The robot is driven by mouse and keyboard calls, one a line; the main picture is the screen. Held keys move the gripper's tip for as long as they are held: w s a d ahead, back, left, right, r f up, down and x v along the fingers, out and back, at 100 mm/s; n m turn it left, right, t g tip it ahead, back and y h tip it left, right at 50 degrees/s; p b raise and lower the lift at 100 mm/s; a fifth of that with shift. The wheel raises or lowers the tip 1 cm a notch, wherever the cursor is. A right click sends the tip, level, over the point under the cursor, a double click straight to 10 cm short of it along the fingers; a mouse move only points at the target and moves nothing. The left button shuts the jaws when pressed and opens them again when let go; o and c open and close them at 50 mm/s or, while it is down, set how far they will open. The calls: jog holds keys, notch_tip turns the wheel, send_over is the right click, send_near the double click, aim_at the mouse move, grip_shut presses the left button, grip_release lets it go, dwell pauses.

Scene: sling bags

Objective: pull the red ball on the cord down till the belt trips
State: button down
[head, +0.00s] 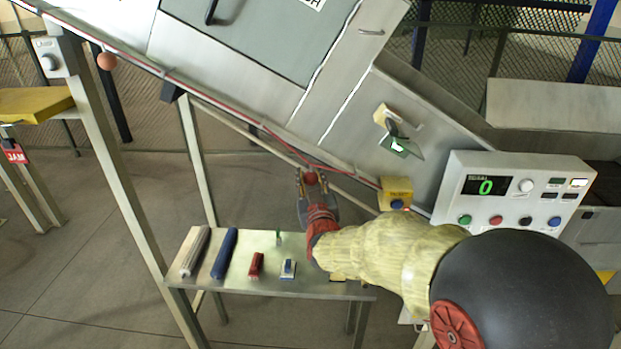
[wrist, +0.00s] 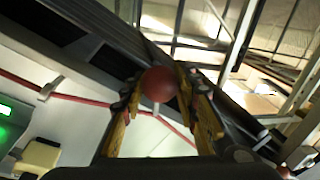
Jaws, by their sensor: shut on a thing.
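The red ball (head: 311,179) hangs on the red cord (head: 270,132) that runs along the lower edge of the grey machine. My gripper (head: 311,185) is at the ball, with a finger on each side of it. In the wrist view the ball (wrist: 159,84) sits between the fingertips, and my gripper (wrist: 160,98) is shut on it. The red cord (wrist: 85,100) passes behind the fingers there, sagging from a white clip. The control panel (head: 515,190) shows a green 0 on its display. The belt itself is mostly hidden.
A steel side table (head: 310,288) below my gripper holds a blue roll (head: 225,252), a grey roll, a red item and a small blue-and-white item. A yellow box with a blue button (head: 395,193) is right of the ball. Another ball (head: 107,61) hangs at upper left.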

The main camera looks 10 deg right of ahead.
jog(key=shift+f, duration=0.15)
jog(key=c, duration=1.3)
grip_release()
jog(key=s, duration=0.4)
jog(key=s+a, duration=0.1)
jog(key=s, duration=0.7)
jog(key=shift+a, duration=0.25)
